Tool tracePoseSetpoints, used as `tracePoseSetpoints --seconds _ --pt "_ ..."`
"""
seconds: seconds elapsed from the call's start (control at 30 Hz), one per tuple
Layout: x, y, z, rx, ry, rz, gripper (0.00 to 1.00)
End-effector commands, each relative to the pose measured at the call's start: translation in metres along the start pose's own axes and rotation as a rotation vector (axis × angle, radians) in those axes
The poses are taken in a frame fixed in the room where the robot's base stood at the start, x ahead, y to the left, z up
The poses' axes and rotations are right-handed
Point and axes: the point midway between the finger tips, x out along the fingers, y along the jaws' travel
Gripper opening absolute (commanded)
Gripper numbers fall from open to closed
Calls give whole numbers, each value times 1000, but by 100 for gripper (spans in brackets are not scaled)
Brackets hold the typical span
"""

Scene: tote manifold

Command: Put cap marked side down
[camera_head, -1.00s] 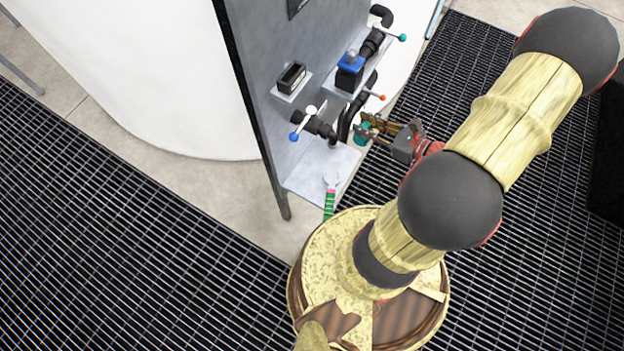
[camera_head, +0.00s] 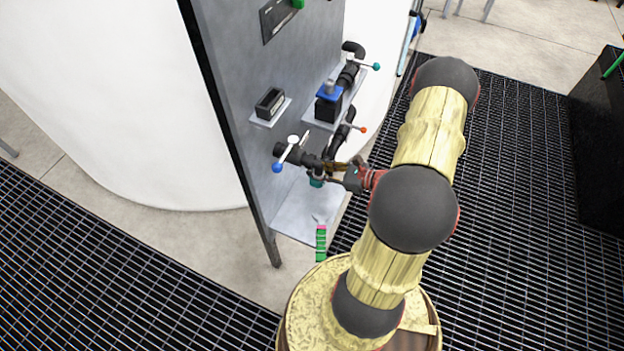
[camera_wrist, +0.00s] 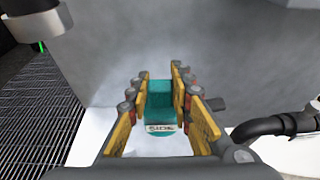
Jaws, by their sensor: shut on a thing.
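The cap is teal and shows between the fingers in the wrist view (camera_wrist: 166,114); a white label with dark lettering, which looks like "SIDE", is on its near face. In the head view the cap (camera_head: 316,182) is a small teal patch under the fingertips, beside the lower pipe. My gripper (camera_head: 328,168) is shut on the cap, with yellow fingers on both sides of it in the wrist view (camera_wrist: 165,100). It holds the cap over the pale shelf (camera_head: 300,215) at the panel's foot. I cannot tell whether the cap touches the shelf.
A grey upright panel (camera_head: 235,90) carries black pipes, a blue-handled valve (camera_head: 277,167), an orange-tipped lever (camera_head: 362,129) and a teal-tipped lever (camera_head: 376,66). A green-and-pink striped tool (camera_head: 321,243) lies at the shelf's front edge. Dark grating floor (camera_head: 510,200) is open on the right.

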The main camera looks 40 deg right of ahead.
Motion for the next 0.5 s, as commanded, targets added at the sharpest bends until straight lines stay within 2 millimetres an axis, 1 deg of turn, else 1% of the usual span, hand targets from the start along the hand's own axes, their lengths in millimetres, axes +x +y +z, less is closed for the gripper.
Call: tracePoseSetpoints --seconds 0.03,0.2,0.3,0.5 --pt "10 -4 -13 0 0 5 0" --pt "32 -19 -33 1 0 3 0" --pt "39 -24 -38 0 0 1 0" --pt "46 -30 -45 0 0 1 0"
